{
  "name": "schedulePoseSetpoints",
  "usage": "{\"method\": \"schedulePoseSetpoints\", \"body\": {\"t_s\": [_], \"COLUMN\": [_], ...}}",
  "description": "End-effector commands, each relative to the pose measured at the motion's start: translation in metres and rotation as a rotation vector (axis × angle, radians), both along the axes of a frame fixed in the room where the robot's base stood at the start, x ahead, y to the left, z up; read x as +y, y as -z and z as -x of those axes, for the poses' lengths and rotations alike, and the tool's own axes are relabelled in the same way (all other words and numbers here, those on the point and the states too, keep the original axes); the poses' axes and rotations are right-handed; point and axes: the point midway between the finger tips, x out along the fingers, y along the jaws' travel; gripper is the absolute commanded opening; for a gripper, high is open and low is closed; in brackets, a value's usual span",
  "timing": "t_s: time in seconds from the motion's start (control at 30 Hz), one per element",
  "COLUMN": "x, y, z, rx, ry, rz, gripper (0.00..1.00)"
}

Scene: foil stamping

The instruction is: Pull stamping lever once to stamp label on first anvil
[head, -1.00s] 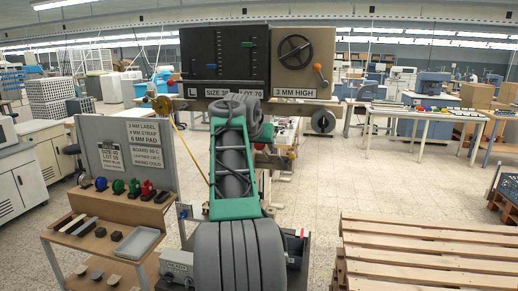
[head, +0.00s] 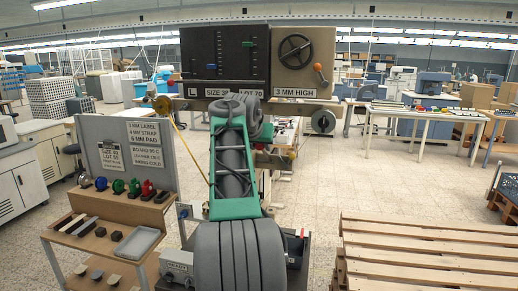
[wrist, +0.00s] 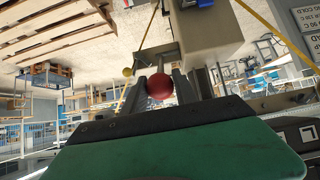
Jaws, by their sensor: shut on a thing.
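A red ball knob (wrist: 160,86), seemingly the end of the stamping lever, sits between the two grey fingers of my gripper (wrist: 160,82) in the wrist view. The fingers are shut on it. A beige box-like machine part (wrist: 208,30) stands just beyond the fingers. In the head view my green and grey arm covers the middle of the machine and hides my gripper. A dark panel (head: 225,58) with blue and green sliders tops the machine. I cannot make out the first anvil or a label on it.
A beige box (head: 303,62) with a handwheel and orange knob bears a "3 MM HIGH" sign. A wooden bench (head: 125,208) with coloured rolls, bars and a grey tray (head: 136,243) stands at left. Stacked wooden pallets (head: 430,250) stand at right. Open floor lies behind them.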

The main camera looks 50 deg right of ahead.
Motion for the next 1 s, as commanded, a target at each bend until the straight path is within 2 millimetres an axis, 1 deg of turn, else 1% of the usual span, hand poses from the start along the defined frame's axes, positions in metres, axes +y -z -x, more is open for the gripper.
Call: {"method": "schedulePoseSetpoints", "body": {"t_s": [0.07, 0.33, 0.63, 0.73, 0.9, 1.0], "x": [0.001, 0.014, 0.016, 0.017, 0.023, 0.027], "y": [0.004, 0.033, 0.032, 0.036, 0.057, 0.066], "z": [0.001, 0.006, 0.007, 0.007, 0.01, 0.012], "rx": [0.0, 0.002, 0.003, 0.003, 0.004, 0.004], "ry": [0.001, 0.001, 0.001, 0.001, 0.0, 0.002], "rz": [-0.001, -0.003, -0.005, -0.005, -0.006, -0.006], "gripper": [0.0, 0.0, 0.0, 0.0, 0.0, 0.0]}}
